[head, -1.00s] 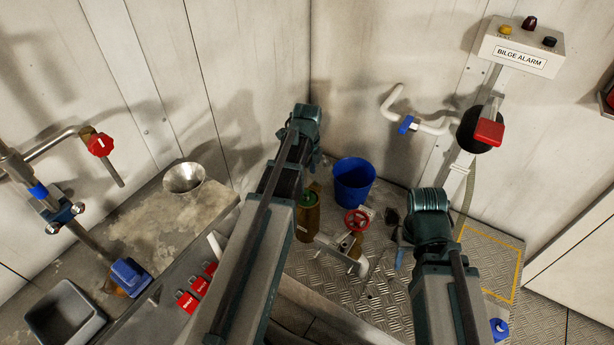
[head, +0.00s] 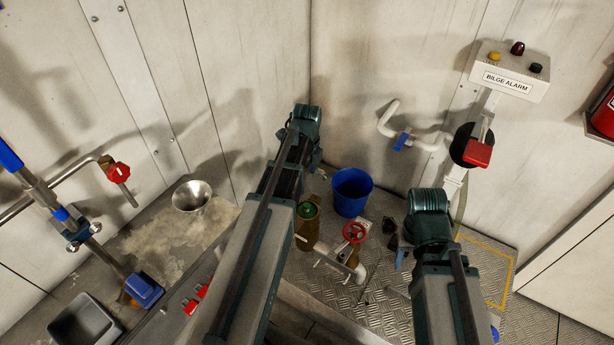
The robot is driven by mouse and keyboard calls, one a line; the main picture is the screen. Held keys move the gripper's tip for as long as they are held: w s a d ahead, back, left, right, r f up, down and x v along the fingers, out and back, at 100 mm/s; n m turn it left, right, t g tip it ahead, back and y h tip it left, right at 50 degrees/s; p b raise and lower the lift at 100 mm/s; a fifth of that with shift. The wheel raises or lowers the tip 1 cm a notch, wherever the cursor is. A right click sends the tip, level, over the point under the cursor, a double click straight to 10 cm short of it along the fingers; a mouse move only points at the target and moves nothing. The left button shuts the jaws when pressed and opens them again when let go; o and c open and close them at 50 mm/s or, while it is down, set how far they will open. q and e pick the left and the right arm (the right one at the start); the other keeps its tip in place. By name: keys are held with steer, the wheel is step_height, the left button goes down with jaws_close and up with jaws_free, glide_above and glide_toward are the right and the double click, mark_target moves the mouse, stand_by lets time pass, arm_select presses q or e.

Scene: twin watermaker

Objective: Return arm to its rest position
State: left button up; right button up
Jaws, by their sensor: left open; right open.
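My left arm reaches up the middle of the head view and bends at a dark green joint. My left gripper (head: 316,158) is mostly hidden behind that arm; only a bit of it shows, and it is open. My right arm rises from the bottom right to a similar joint. My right gripper (head: 398,240) is partly hidden behind the joint, with dark fingers apart and nothing seen between them. It points down toward the floor, right of the red valve wheel (head: 354,232). I see neither gripper holding anything.
A worktop with a metal funnel (head: 192,197), pipes and a grey basin (head: 85,322) is at left. The bilge alarm box (head: 508,76) is at upper right, above a red-handled lever (head: 477,153).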

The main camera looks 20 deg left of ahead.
arm_select(q)
steer(key=shift+d, duration=0.1)
steer(key=s+d+r+n+p, duration=0.3)
steer(key=s+d+n, duration=0.1)
steer(key=d, duration=0.3)
steer(key=s+d+r+n+p, duration=0.4)
steer(key=s+d+n, duration=0.1)
steer(key=s+d, duration=0.1)
steer(key=s+d+r+n+y+p, duration=0.1)
steer(key=s+d+r+n+p, duration=0.2)
steer(key=d, duration=0.6)
steer(key=shift+s+r+n+p, duration=0.45)
steer(key=shift+s+n, duration=0.45)
steer(key=shift+s, duration=0.35)
